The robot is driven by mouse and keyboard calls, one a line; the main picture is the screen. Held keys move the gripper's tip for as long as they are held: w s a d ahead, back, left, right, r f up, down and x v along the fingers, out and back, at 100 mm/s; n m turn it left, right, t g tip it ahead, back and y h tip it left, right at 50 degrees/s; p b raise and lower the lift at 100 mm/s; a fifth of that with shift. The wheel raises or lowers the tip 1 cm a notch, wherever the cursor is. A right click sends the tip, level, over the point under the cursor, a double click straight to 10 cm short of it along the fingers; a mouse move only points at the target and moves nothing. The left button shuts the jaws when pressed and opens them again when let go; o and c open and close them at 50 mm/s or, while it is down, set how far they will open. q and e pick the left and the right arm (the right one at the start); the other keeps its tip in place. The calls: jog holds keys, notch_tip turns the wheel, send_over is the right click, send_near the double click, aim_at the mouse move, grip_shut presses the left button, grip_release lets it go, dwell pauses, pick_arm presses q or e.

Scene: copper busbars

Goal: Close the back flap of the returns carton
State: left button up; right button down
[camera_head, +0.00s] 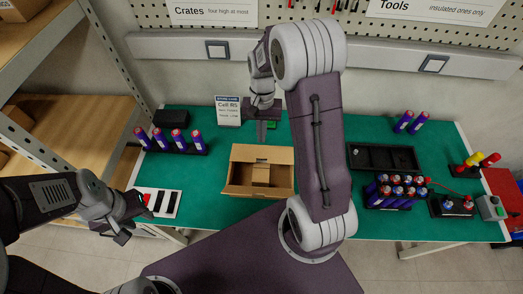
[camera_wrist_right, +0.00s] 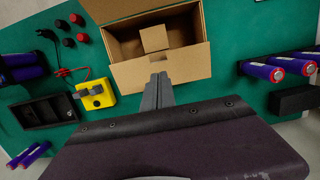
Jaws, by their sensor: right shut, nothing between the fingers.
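The returns carton (camera_head: 240,188) is an open brown box in the middle of the green bench. Its back flap (camera_head: 262,154) stands raised along the far side in the head view. In the right wrist view the back flap (camera_wrist_right: 165,70) is the broad panel nearest my gripper. A small cardboard box (camera_head: 261,175) lies inside the carton. My right gripper (camera_head: 262,133) is shut and empty, just behind the back flap. Its fingertips (camera_wrist_right: 157,82) are close to the flap's edge; contact cannot be told. My left gripper (camera_head: 125,225) is off the bench's front left edge, its jaw opening unclear.
Blue cells (camera_head: 178,142) stand in a rack at the left, and more cells (camera_head: 395,190) at the right. A black tray (camera_head: 357,162) lies right of my arm. A yellow device (camera_wrist_right: 92,95) sits beside the carton. A sign (camera_head: 228,110) stands behind left.

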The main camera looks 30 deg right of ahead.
aim_at(261, 157)
jog(key=f, duration=0.5)
jog(key=s+f, duration=0.1)
jog(key=f, duration=0.1)
jog(key=shift+s+a+f, duration=0.1)
jog(key=shift+a+f, duration=0.2)
jog(key=shift+f, duration=0.55)
pick_arm(q)
jog(key=shift+f, duration=0.1)
